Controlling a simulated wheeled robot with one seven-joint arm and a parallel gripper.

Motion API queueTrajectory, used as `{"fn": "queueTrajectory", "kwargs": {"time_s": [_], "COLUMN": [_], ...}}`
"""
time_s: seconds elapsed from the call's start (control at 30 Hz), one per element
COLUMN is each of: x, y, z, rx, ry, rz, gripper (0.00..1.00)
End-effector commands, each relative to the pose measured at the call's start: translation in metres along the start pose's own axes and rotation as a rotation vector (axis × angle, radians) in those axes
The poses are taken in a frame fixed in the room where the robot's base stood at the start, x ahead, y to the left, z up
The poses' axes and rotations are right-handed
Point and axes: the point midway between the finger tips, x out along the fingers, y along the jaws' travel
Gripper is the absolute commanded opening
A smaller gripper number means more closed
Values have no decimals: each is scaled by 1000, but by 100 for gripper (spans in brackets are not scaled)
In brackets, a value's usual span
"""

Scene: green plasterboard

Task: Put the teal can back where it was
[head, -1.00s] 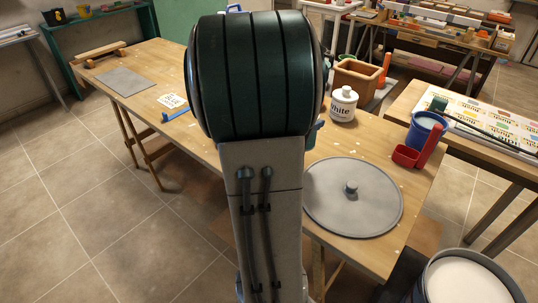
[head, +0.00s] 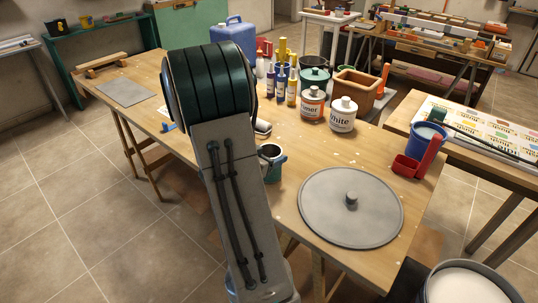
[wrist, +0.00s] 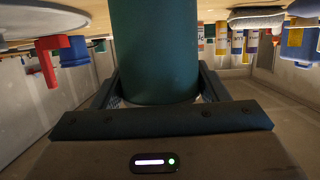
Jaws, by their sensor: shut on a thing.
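The teal can (wrist: 155,45) fills the top middle of the wrist view, between the two dark fingers of my gripper (wrist: 157,88), which is shut on it. In the head view the can (head: 275,171) shows just right of my arm, roughly upright, with its dark open top visible. My arm hides most of my gripper there. I cannot tell whether the can touches the table or hangs just above it.
A blue jug (head: 232,32) stands behind.

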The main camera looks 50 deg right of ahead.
Motion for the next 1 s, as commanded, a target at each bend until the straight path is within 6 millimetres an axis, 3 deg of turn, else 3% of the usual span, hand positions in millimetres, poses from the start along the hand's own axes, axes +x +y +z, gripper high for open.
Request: {"fn": "queueTrajectory", "kwargs": {"time_s": [0.27,0.3,0.37,0.4,0.77,1.0], "x": [1,1,1,1,-3,-48], "y": [0,0,0,0,0,-2], "z": [2,3,2,2,-2,-1], "rx": [1,0,1,1,1,1], "ry": [1,0,0,0,0,0], "rz": [0,0,0,0,-1,-7], "gripper": [34,70,87,89,89,89]}}
